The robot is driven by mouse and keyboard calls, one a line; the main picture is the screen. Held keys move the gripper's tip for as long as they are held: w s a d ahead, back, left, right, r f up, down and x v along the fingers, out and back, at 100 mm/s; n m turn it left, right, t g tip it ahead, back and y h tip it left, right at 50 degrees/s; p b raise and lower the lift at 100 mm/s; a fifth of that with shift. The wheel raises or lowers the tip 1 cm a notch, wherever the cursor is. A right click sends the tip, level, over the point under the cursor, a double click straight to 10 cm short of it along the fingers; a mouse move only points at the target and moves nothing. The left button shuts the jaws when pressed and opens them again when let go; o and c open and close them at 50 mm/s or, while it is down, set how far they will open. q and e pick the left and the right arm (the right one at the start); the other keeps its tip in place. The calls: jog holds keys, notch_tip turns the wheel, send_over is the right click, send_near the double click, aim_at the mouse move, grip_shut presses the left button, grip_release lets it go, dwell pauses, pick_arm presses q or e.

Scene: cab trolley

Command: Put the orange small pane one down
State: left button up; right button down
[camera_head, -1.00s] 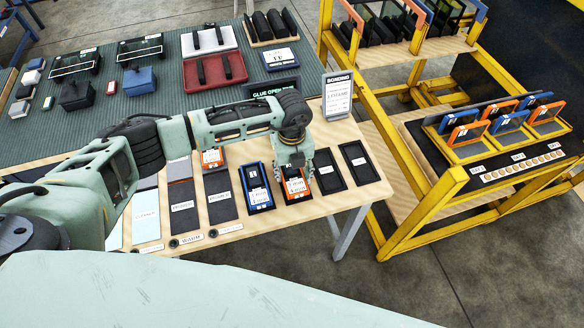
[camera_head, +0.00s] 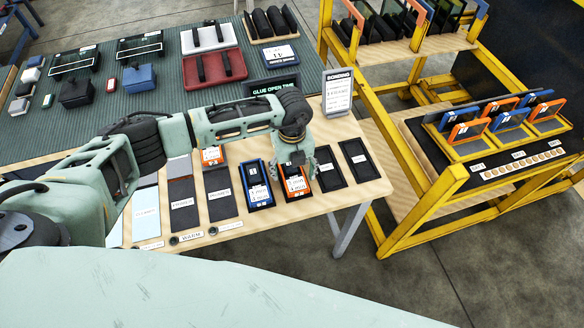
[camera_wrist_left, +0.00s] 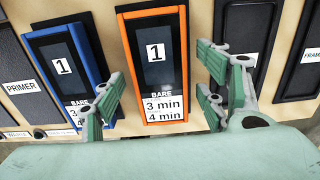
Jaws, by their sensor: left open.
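The orange small pane (camera_head: 295,182) stands or lies in a slot on the wooden table, with a "1" label and a "BARE 3 min 4 min" label. It shows large in the left wrist view (camera_wrist_left: 155,65). My left gripper (camera_head: 295,160) is above it, and in the wrist view its open fingers (camera_wrist_left: 163,100) are on either side of the orange frame, with nothing gripped. A blue-framed pane (camera_head: 258,186) with a "1" label lies just to the left. My right gripper is not in view.
Empty black trays (camera_head: 328,170) lie right of the orange pane; dark "PRIMER" pads (camera_head: 220,192) lie left. A "BONDING" sign (camera_head: 338,92) stands behind. A yellow trolley (camera_head: 450,185) at right holds orange and blue frames (camera_head: 510,118). Grey floor lies between.

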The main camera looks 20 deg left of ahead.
aim_at(292, 171)
pick_arm(q)
jog(key=shift+w+r+b, duration=0.1)
jog(key=shift+r+b, duration=0.2)
jog(key=shift+r, duration=0.25)
notch_tip(292, 171, up, 11)
jog(key=b, duration=0.2)
